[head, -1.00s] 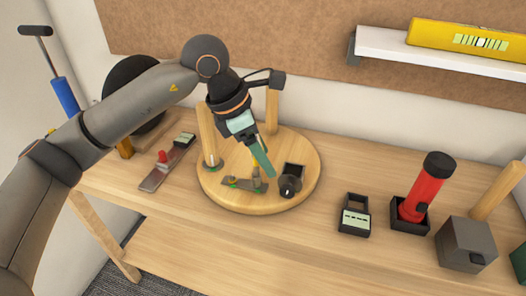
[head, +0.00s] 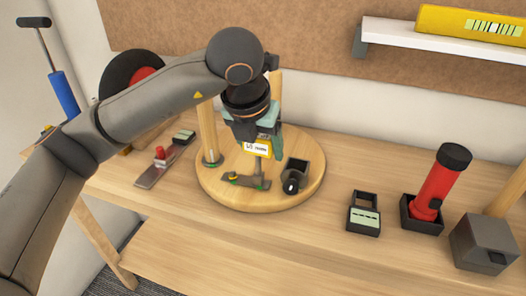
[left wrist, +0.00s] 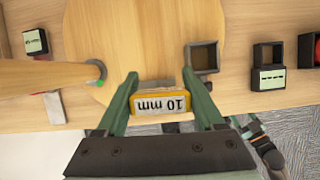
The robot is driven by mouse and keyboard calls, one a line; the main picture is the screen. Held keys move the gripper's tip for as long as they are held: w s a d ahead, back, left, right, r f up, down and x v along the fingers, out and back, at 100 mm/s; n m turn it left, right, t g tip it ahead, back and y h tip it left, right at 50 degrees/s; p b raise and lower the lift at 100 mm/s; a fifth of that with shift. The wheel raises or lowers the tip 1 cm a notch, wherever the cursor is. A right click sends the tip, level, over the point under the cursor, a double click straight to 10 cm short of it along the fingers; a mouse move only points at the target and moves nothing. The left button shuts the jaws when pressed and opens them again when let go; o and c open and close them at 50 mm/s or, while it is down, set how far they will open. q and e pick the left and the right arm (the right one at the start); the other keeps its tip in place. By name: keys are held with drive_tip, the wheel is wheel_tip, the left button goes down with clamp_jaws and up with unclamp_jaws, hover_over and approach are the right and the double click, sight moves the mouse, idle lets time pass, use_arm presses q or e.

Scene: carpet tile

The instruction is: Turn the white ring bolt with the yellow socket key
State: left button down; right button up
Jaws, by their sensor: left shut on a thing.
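My left gripper (head: 256,140) is shut on the yellow socket key (head: 259,149), above the round wooden board (head: 222,195). The left wrist view shows the key (left wrist: 160,104) between the fingers (left wrist: 160,100), its white label reading "10 mm" upside down. The key's lower end is hidden in that view. A grey bracket (head: 246,182) with green and yellow parts lies on the board just below the gripper. I cannot make out the white ring bolt.
Two wooden posts stand on the board, one left (head: 208,135) of my gripper. A dark open holder (head: 298,168) stands on its right side. Further right are a black-framed block (head: 364,213), a red torch (head: 440,185) and a grey box (head: 484,243). The front bench is clear.

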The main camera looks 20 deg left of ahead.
use_arm(q)
drive_tip(key=n, duration=0.1)
drive_tip(key=n+y, duration=0.1)
drive_tip(key=n, duration=0.2)
drive_tip(key=shift+a+y+b, duration=0.25)
drive_tip(key=shift+y+b, duration=0.15)
drive_tip(key=shift+r+n+p, duration=0.15)
drive_tip(key=shift+n+p, duration=0.2)
drive_tip(key=shift+n, duration=0.35)
drive_tip(key=shift+a+r+n+y+p, duration=0.1)
drive_tip(key=shift+n+y+p, duration=0.2)
drive_tip(key=shift+p, duration=0.1)
drive_tip(key=shift+s+a+n+g+y+p, duration=0.1)
drive_tip(key=shift+n+g+y+p, duration=0.25)
drive_tip(key=shift+n+p, duration=0.2)
drive_tip(key=shift+s+a+n+g+y+p, duration=0.1)
drive_tip(key=shift+n+g+y+p, duration=0.2)
drive_tip(key=shift+n+p, duration=0.85)
drive_tip(key=shift+f+n, duration=0.2)
drive_tip(key=shift+n, duration=0.1)
use_arm(e)
drive_tip(key=shift+a+r, duration=0.15)
drive_tip(key=shift+r, duration=0.45)
drive_tip(key=shift+a+r, duration=0.15)
drive_tip(key=shift+r, duration=0.4)
